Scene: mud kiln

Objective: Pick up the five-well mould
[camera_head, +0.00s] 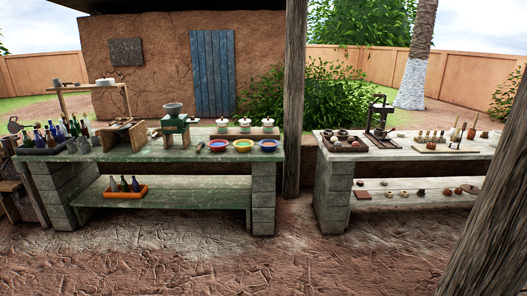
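I cannot pick out the five-well mould for certain at this distance. A small tan board (437,149) with several small items at its back lies on the right table. A dark tray (338,147) holding several cups stands at that table's left end. A flat reddish-brown block (362,195) lies on the right table's lower shelf. Whether any of these has five wells is too small to tell. Neither of my grippers shows in the view.
The green left table (185,155) carries bottles, a grinder (174,120) and coloured bowls (243,146). The pale right table (480,146) stands beyond a gap with a wooden post (294,100). A leaning trunk (490,240) blocks the lower right. The muddy ground in front is clear.

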